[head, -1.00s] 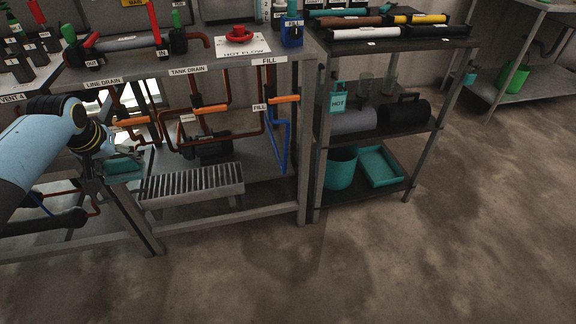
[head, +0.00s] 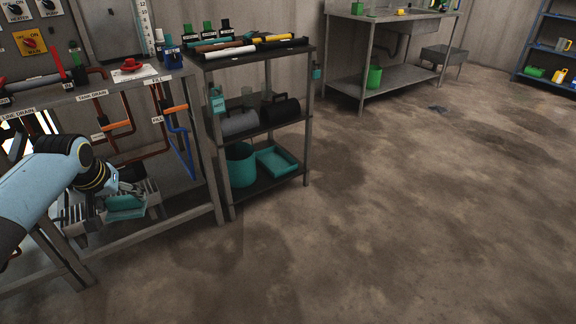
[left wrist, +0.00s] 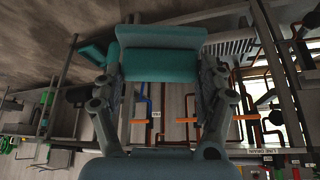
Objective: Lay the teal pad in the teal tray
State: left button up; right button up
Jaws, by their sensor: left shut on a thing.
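The teal pad (head: 126,207) is in my left gripper (head: 112,200), at the left of the head view, in front of the pipe bench. In the left wrist view the pad (left wrist: 160,64) lies between the two fingers (left wrist: 160,85), which are shut on it. The teal tray (head: 291,164) is on the bottom shelf of the dark rack, to the right of the teal bucket, and looks empty. The gripper and pad are well left of the tray and apart from it. My right gripper is not in view.
The dark rack (head: 308,120) has a teal bucket (head: 240,166) beside the tray and grey and black rolls (head: 238,123) on the shelf above. The pipe bench (head: 190,208) stands to its left. The concrete floor (head: 400,220) in front and to the right is clear.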

aim_at(280, 167)
jog(key=i+z, duration=0.25)
jog(key=i, duration=0.55)
jog(key=i+j+z, duration=0.25)
jog(key=i, duration=0.55)
jog(key=l, duration=0.1)
